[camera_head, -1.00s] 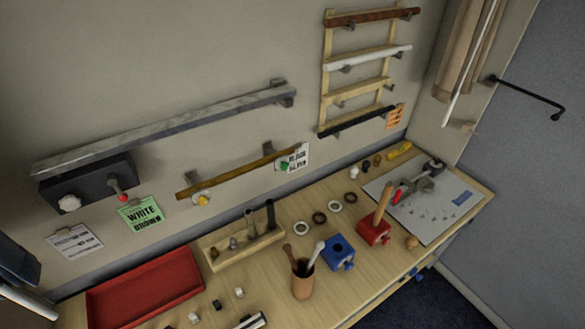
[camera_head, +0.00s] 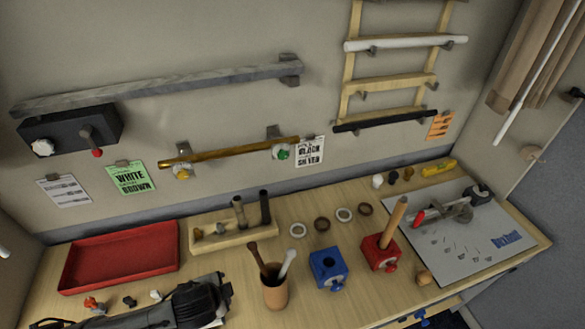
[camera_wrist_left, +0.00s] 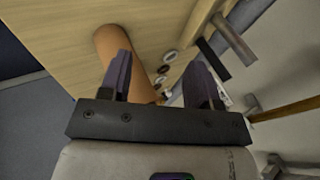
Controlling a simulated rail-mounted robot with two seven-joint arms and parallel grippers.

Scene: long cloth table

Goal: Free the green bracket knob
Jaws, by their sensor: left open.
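The green bracket knob (camera_head: 284,154) is on the right wall bracket, under the right end of a brass-coloured bar (camera_head: 230,152). A yellow knob (camera_head: 182,173) is on the left bracket under the same bar. In the left wrist view the bar (camera_wrist_left: 288,110) shows at the right edge, but I cannot make out the green knob there. My left gripper (camera_head: 226,289) is low over the front left of the table, pointing right, well away from the green knob. In the left wrist view its fingers (camera_wrist_left: 160,82) are apart with nothing held between them. My right gripper is not in view.
A brown cup (camera_head: 275,290) with two sticks stands just right of my left gripper. A wooden rack (camera_head: 215,240), blue block (camera_head: 328,268), red block (camera_head: 380,253) and red tray (camera_head: 68,268) are on the table. A grey rail (camera_head: 170,88) is above the bar.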

